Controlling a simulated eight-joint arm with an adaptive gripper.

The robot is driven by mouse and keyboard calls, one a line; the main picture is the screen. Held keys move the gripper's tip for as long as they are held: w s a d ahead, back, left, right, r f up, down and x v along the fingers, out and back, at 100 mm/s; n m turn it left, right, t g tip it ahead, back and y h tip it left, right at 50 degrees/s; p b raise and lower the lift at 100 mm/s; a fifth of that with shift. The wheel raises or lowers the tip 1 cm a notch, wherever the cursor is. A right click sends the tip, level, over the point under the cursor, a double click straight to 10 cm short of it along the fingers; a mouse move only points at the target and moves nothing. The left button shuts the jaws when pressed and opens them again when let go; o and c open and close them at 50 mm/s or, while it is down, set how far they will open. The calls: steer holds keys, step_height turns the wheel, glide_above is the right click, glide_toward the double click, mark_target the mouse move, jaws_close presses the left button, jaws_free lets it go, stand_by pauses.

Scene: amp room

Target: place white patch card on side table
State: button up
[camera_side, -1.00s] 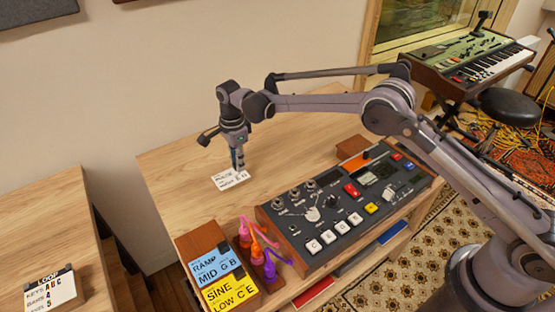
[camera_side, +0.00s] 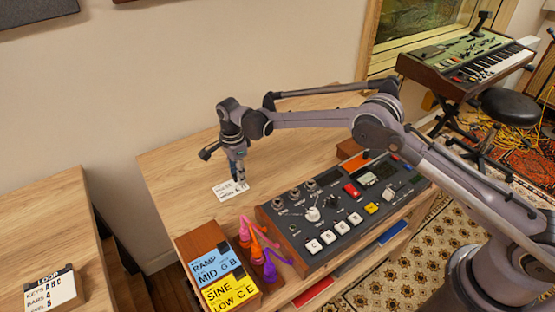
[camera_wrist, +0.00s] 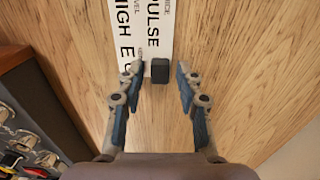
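The white patch card (camera_side: 231,190), with PULSE and HIGH lettering, lies on the wooden table holding the console. The same card (camera_wrist: 130,40) shows at the top of the wrist view, with a small dark block (camera_wrist: 160,70) at its near edge. A separate wooden side table (camera_side: 45,215) stands at the lower left.
A LOOP card (camera_side: 50,292) stands on the left table. A gap (camera_side: 120,255) separates the two tables. Blue and yellow cards (camera_side: 215,262), coloured plugs (camera_side: 257,250) and the knobbed console (camera_side: 340,210) line the near side. Bare wood lies left of the gripper.

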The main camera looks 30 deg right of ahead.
step_height(320, 180, up, 12)
steer(key=s+d+r+n+t, duration=0.1)
steer(key=s+d+r+n, duration=0.15)
steer(key=r, duration=0.35)
steer(key=s+d+r+n+t, duration=0.1)
steer(key=s+d+r+n, duration=0.1)
steer(key=d+r, duration=0.25)
steer(key=s+d+r+n+t, duration=0.25)
steer(key=s+d+n, duration=0.25)
steer(key=s, duration=0.5)
steer(key=s+d+r+n+t, duration=0.1)
steer(key=s+d+r+n, duration=0.35)
steer(key=s, duration=0.45)
steer(key=s+d+f+n+t, duration=0.1)
steer(key=s+f+n, duration=0.1)
steer(key=s+f, duration=0.1)
steer(key=s+d+f+n, duration=0.2)
steer(key=s+f, duration=0.1)
steer(key=s, duration=0.3)
steer(key=shift+d+t, duration=0.25)
steer(key=shift+t, duration=0.1)
